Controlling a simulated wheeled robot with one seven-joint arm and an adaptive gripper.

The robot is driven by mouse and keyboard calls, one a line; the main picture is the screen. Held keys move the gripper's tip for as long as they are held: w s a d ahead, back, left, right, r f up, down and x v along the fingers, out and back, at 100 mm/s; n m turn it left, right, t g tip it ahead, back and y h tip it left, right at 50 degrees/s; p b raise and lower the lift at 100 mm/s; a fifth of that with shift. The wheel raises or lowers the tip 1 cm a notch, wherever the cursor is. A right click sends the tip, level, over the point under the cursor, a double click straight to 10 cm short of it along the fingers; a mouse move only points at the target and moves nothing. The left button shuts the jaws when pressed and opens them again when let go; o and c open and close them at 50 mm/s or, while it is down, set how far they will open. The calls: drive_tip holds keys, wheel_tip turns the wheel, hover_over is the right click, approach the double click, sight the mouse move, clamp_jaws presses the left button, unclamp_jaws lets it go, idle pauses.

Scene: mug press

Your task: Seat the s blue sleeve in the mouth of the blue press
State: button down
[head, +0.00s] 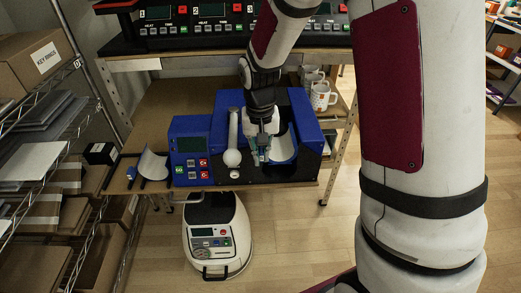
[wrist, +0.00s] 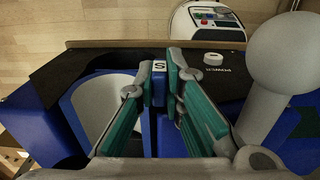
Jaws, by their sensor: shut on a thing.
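The blue press (head: 305,112) stands on the wooden table, its open mouth facing forward. My gripper (head: 263,150) is at the left side of the mouth, shut on the small blue block of the s blue sleeve; its S label (wrist: 159,66) shows between the green finger pads of my gripper (wrist: 155,95) in the wrist view. A pale curved sheet (head: 283,147), seemingly the sleeve's, lies at the mouth beside the fingers; it also shows in the wrist view (wrist: 97,105). I cannot tell whether it rests fully against the press.
The press lever's pale ball knob (head: 232,157) stands close left of my gripper. A control box (head: 190,150) is further left. Another curved sheet (head: 152,165) stands in a black rack. Mugs (head: 320,97) stand behind at right. A white machine (head: 217,235) is on the floor in front.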

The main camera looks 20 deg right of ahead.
wheel_tip(320, 180, down, 7)
drive_tip(key=b, duration=0.4)
drive_tip(key=shift+r, duration=0.15)
idle(0.4)
drive_tip(key=c, duration=1.6)
unclamp_jaws()
drive_tip(key=o, duration=1.4)
drive_tip(key=shift+r, duration=0.15)
